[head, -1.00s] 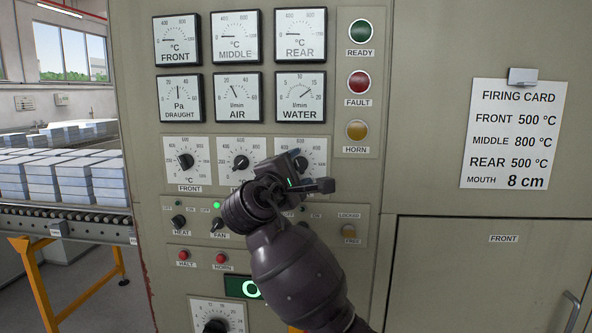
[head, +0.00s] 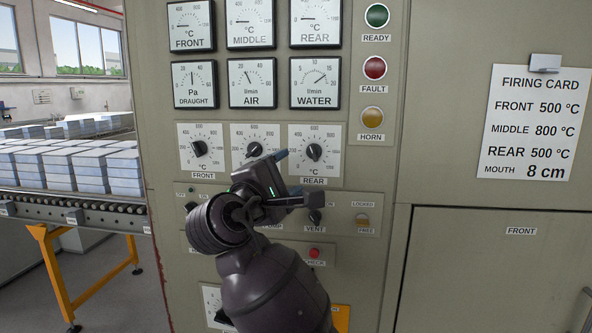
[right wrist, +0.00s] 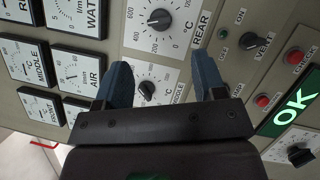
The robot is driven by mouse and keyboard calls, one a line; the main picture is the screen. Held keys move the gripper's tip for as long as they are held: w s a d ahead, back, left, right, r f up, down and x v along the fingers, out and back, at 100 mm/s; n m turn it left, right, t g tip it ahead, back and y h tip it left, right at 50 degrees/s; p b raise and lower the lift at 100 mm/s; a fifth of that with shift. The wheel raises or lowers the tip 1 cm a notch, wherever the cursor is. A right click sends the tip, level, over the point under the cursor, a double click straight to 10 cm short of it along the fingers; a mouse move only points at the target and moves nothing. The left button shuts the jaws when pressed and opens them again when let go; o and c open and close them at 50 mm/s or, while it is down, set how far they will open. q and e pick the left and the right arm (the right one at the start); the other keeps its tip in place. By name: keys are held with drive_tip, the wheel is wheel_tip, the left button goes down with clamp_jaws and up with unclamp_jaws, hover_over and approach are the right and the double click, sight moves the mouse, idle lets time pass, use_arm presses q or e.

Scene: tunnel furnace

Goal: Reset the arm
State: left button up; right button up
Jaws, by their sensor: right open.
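My right gripper (head: 290,172) is open and empty in front of the control panel (head: 368,165), just below the middle dial (head: 255,148) and rear dial (head: 314,151). In the right wrist view its two blue fingers (right wrist: 162,66) are spread, with bare panel and part of the middle dial (right wrist: 147,90) between and behind them. The rear dial knob (right wrist: 160,18) lies beyond the fingertips. I cannot tell whether the fingers touch the panel. My right forearm hides part of the lower switch rows. My left gripper is not in view.
The vent switch (head: 315,216) and red check button (head: 314,253) are close to the right gripper. A firing card (head: 535,122) hangs at the right above a closed front door (head: 510,262). At the left, a roller conveyor (head: 75,215) carries stacked slabs (head: 75,167).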

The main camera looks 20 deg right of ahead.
drive_tip(key=shift+s+a+f, duration=0.1)
drive_tip(key=shift+s+a, duration=0.25)
drive_tip(key=shift+a, duration=0.1)
